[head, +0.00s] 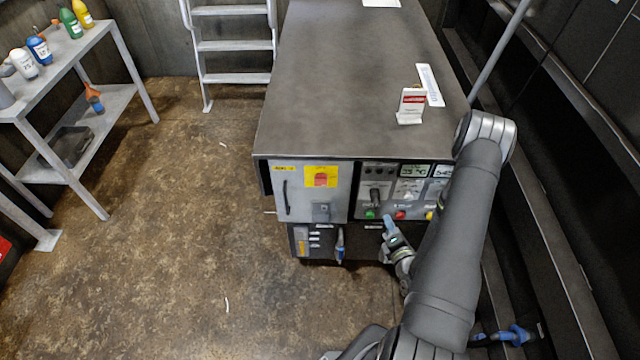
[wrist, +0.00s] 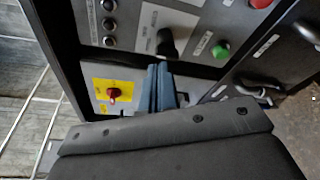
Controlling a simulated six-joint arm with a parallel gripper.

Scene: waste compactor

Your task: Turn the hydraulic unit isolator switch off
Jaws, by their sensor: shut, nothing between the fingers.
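The isolator switch is a red knob (head: 320,180) on a yellow plate, on the light grey door at the left of the machine's front. In the wrist view the red knob (wrist: 113,93) and its yellow plate lie left of the fingers. My gripper (head: 388,222) is in front of the control panel, right of and lower than the isolator in the head view. Its blue fingers (wrist: 158,84) are shut with nothing between them and apart from the red knob. In the wrist view their tips appear just below a black selector knob (wrist: 166,44); I cannot tell whether they touch anything.
The control panel has a green button (head: 370,214), a red button (head: 400,215) and displays. A door handle (head: 285,197) stands left of the isolator. A card stand (head: 410,106) is on the machine top.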

